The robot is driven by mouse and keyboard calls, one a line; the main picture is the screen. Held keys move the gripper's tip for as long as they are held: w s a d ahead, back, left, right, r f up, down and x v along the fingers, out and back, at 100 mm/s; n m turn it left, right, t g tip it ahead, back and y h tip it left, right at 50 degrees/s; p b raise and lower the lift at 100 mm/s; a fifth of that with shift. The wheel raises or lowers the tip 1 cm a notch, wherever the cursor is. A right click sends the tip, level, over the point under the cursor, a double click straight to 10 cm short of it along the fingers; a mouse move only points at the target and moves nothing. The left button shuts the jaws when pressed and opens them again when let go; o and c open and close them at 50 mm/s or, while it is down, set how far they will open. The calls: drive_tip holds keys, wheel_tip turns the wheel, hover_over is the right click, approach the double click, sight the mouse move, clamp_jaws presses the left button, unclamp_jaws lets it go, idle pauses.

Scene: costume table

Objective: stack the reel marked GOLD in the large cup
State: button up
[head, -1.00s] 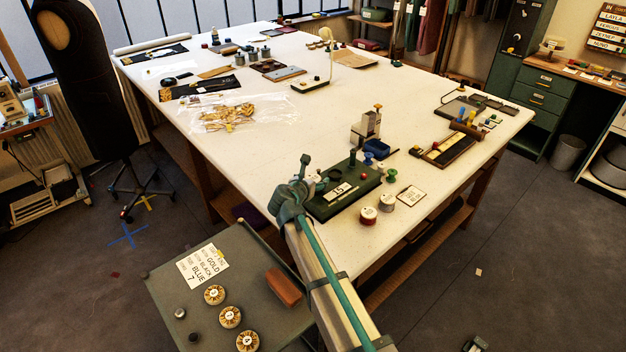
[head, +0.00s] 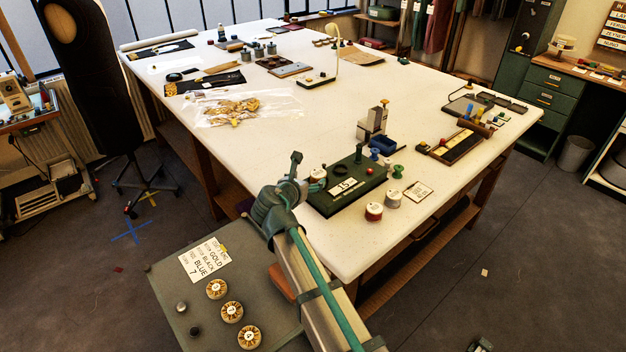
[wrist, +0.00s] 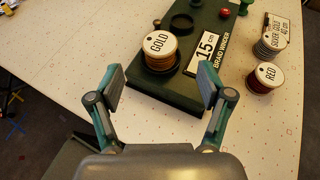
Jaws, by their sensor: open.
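The reel marked GOLD (wrist: 158,48) has a white labelled top and gold thread. It sits on the near left end of the dark green braid winder (wrist: 160,95); in the head view the reel (head: 318,174) shows beside my gripper. A dark round cup-like ring (wrist: 181,24) stands on the winder behind the reel; it also shows in the head view (head: 340,169). I cannot tell whether it is the large cup. My gripper (wrist: 162,82) is open and empty, its fingers apart on the near side of the reel, not around it.
A red knob (wrist: 225,13) is on the winder. A cart (head: 175,270) with several round pieces and a card (head: 204,259) is below the table.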

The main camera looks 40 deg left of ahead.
drive_tip(key=shift+v, duration=1.25)
drive_tip(key=shift+r, duration=0.15)
